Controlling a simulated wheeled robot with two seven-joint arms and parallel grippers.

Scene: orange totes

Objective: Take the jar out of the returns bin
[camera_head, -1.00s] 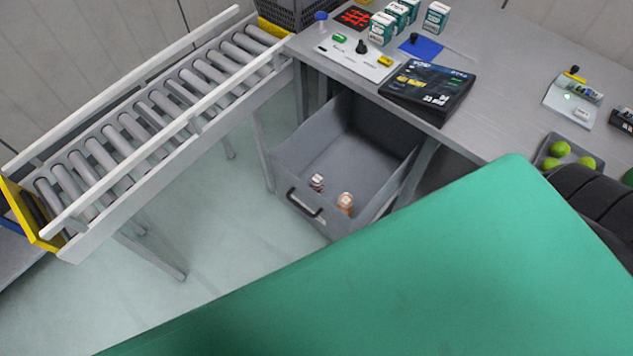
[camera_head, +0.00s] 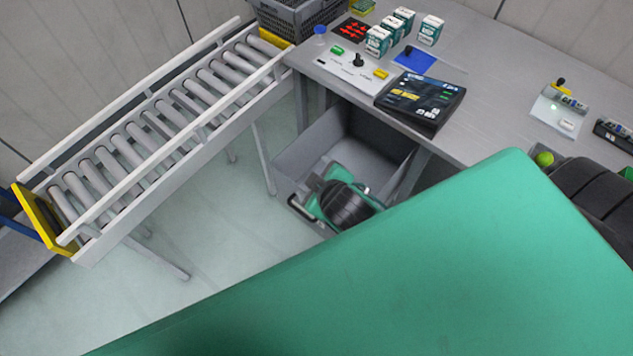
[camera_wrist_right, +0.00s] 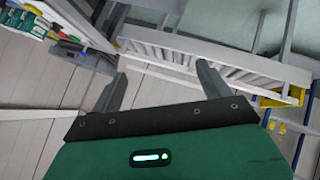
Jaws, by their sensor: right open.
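The returns bin (camera_head: 312,146) is the open grey bin under the edge of the table, with a black handle on its front. My right gripper (camera_head: 312,186), green and dark, is over the front part of this bin and covers the place where the jars lie. No jar shows now in either view. In the right wrist view the gripper (camera_wrist_right: 160,72) is open, with nothing between its two grey fingers. That view looks towards the conveyor, not into the bin. My left gripper is out of view.
A roller conveyor (camera_head: 150,130) stands left of the bin. A dark crate (camera_head: 305,18) stands at the back. My large green part blocks the lower right.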

